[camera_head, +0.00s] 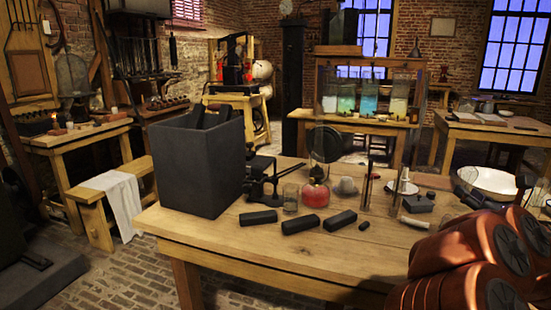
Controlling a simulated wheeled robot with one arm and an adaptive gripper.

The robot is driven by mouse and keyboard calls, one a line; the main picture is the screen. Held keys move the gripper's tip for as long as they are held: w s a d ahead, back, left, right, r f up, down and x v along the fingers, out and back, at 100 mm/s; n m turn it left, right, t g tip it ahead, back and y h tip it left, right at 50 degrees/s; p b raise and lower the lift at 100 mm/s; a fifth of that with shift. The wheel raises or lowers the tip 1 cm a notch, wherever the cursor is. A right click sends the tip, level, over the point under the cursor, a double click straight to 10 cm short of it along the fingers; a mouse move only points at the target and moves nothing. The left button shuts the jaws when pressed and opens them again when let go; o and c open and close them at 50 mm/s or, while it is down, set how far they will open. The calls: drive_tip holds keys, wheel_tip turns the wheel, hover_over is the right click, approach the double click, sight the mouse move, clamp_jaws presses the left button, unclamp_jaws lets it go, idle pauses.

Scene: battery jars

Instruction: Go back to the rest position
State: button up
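My gripper is not in view. A dark square box (191,170) stands at the left end of the wooden table (350,255), with black blocks (213,115) showing above its rim. Three black bars lie on the table: a left one (258,217), a middle one (305,222) and a right one (343,218). Glass jars with clear, green and blue contents stand on a back bench, among them a green one (346,99) and a blue one (369,99).
A low bench with a white cloth (122,201) stands left. Brick floor (115,280) is open front left.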

drive_tip(key=s+f+m+g+h, duration=0.1)
drive_tip(key=s+m+g+h, duration=0.25)
drive_tip(key=m, duration=0.65)
drive_tip(key=s+f+m+g+h, duration=0.1)
drive_tip(key=s+m+g+h, duration=0.3)
drive_tip(key=m, duration=0.6)
drive_tip(key=s+a+f+m+g+y, duration=0.2)
drive_tip(key=s+a+f+m+g, duration=0.25)
drive_tip(key=s+a+f, duration=0.35)
drive_tip(key=s+a+f+m+g+y, duration=0.3)
drive_tip(key=s+a+f+m, duration=0.25)
drive_tip(key=a+f, duration=0.4)
drive_tip(key=s+a+f+m+g+y, duration=0.1)
drive_tip(key=s+a+m+g+y, duration=0.4)
drive_tip(key=s+a, duration=1.1)
wheel_tip(320, 180, up, 20)
drive_tip(key=n+h+p, duration=0.1)
drive_tip(key=n+p, duration=0.1)
drive_tip(key=p, duration=1.7)
drive_tip(key=shift+w+d+r, duration=0.2)
drive_tip(key=shift+d, duration=0.1)
drive_tip(key=shift+d, duration=0.2)
